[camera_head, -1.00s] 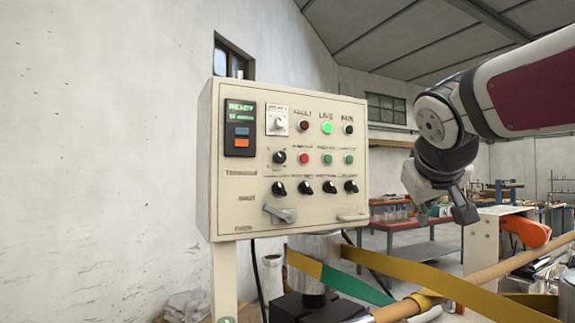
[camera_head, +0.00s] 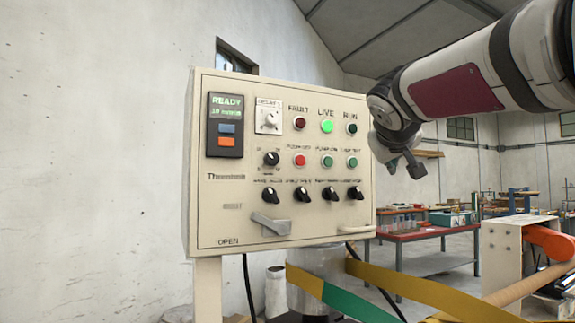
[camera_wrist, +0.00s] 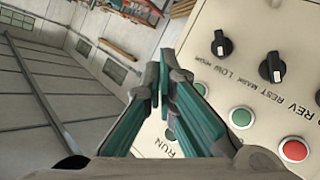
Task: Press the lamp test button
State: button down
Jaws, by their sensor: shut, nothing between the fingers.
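The control panel (camera_head: 212,190) is a cream box on a post, left of my gripper in the head view. The right green button (camera_head: 351,161) in its middle row has a small, blurred label that seems to read lamp test. A green button partly behind my fingers in the wrist view (camera_wrist: 201,89) appears to be the same one. My gripper (camera_head: 415,169) is beyond the panel's right edge in the head view, apart from the button. In the wrist view its teal-lined fingers (camera_wrist: 162,80) are together and empty, in front of the panel's edge.
A red button (camera_head: 300,160) and another green button (camera_head: 327,161) share the row. Black knobs (camera_head: 330,194) sit below, and a lit green LIVE lamp (camera_head: 327,127) above. A handle (camera_head: 271,223) projects lower left. A red workbench (camera_head: 420,234) stands behind.

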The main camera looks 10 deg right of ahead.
jog(key=shift+w+a+p, duration=0.25)
jog(key=shift+w+p, duration=0.05)
jog(key=shift+w, duration=1.15)
jog(key=shift+w+a+p, duration=0.3)
jog(key=shift+w+p, duration=0.05)
jog(key=shift+w, duration=1.05)
jog(key=shift+w+a+p, duration=0.25)
jog(key=shift+w+p, duration=0.05)
jog(key=shift+w, duration=1.15)
jog(key=shift+w+a, duration=0.1)
jog(key=shift+w, duration=0.3)
jog(key=shift+w+a, duration=0.1)
jog(key=shift+w, duration=0.3)
jog(key=shift+s, duration=0.1)
jog(key=shift+s+b, duration=0.45)
jog(key=shift+s, duration=0.25)
jog(key=shift+s+d, duration=0.1)
jog(key=shift+d, duration=0.1)
jog(key=shift+s+d+b, duration=0.25)
jog(key=shift+s+b, duration=0.2)
jog(key=shift+s, duration=0.75)
jog(key=shift+s+d+b, duration=0.2)
jog(key=shift+s+b, duration=0.25)
jog(key=shift+s, duration=0.75)
